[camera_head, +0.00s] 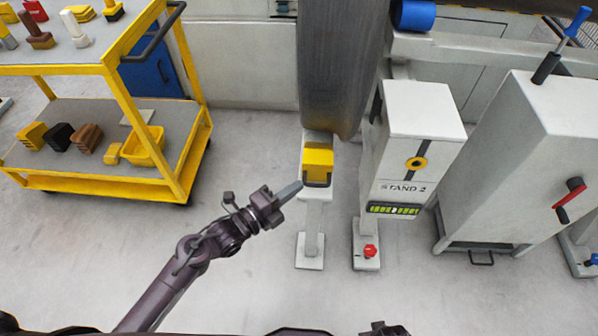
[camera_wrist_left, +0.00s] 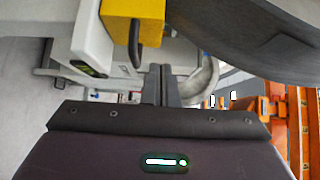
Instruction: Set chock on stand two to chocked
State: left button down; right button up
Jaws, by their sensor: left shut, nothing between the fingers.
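The yellow chock (camera_head: 318,158) sits on a narrow grey post (camera_head: 314,212), just in front of the large dark wheel (camera_head: 343,65). It has a black handle at its front, and it also shows at the top of the left wrist view (camera_wrist_left: 133,14). My left gripper (camera_head: 297,187) is shut and empty, with its fingertips close to the left of the handle. I cannot tell whether they touch it. The stand labelled STAND 2 (camera_head: 408,150) is to the right of the chock. My right gripper is not clearly in view.
A yellow cart (camera_head: 106,68) with several small items stands on the left. A red knob (camera_head: 370,251) is on the base of stand 2. The floor between cart and post is clear.

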aim_at(312, 164)
pick_arm(q)
jog(key=w, duration=0.2)
jog(key=w+d, duration=0.1)
jog(key=w, duration=0.1)
jog(key=shift+d, duration=0.15)
jog(key=shift+w, duration=0.55)
pick_arm(e)
jog(key=shift+w+r, duration=0.15)
jog(key=shift+w, duration=0.2)
jog(key=shift+s, duration=0.1)
